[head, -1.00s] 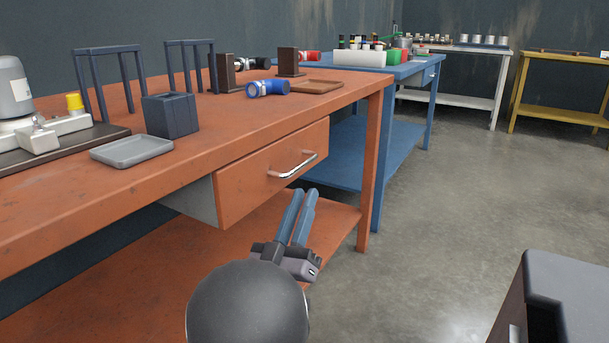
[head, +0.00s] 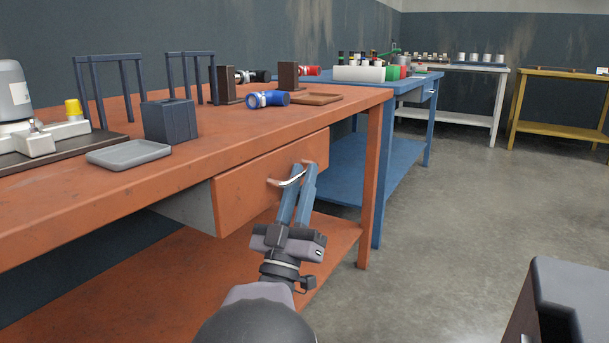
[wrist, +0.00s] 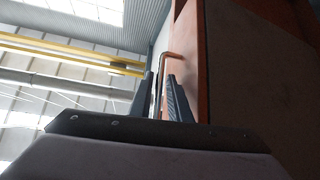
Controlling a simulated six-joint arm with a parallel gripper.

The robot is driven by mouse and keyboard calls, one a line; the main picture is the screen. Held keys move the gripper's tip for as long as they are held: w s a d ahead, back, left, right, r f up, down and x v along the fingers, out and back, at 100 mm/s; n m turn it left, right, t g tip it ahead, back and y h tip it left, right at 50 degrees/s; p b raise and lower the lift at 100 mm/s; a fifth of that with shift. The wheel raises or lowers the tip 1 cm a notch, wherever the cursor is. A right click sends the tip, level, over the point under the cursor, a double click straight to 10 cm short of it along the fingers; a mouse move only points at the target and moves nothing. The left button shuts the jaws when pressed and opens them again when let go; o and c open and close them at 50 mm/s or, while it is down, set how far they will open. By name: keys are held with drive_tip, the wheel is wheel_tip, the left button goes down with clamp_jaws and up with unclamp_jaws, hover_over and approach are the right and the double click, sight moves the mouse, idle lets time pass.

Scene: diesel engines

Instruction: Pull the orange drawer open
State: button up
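The orange drawer (head: 245,190) is under the orange workbench top, with a curved silver handle (head: 291,178) on its front. In the wrist view, the handle (wrist: 172,54) runs down between the open fingertips (wrist: 160,78), and the drawer front (wrist: 184,50) is just to the right. The fingers do not look closed on the bar. Contact is too small to tell.
On the orange workbench (head: 60,210) are a grey tray (head: 128,154), a dark box (head: 170,120) and a blue cylindrical part (head: 268,99). A lower shelf (head: 180,290) lies beneath the drawer. A dark cabinet (head: 570,300) stands front right. The floor between is clear.

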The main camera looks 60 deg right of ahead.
drive_tip(key=shift+x, duration=0.85)
clamp_jaws()
drive_tip(key=s+b, duration=0.5)
drive_tip(key=s, duration=2)
drive_tip(key=shift+s, duration=0.25)
unclamp_jaws()
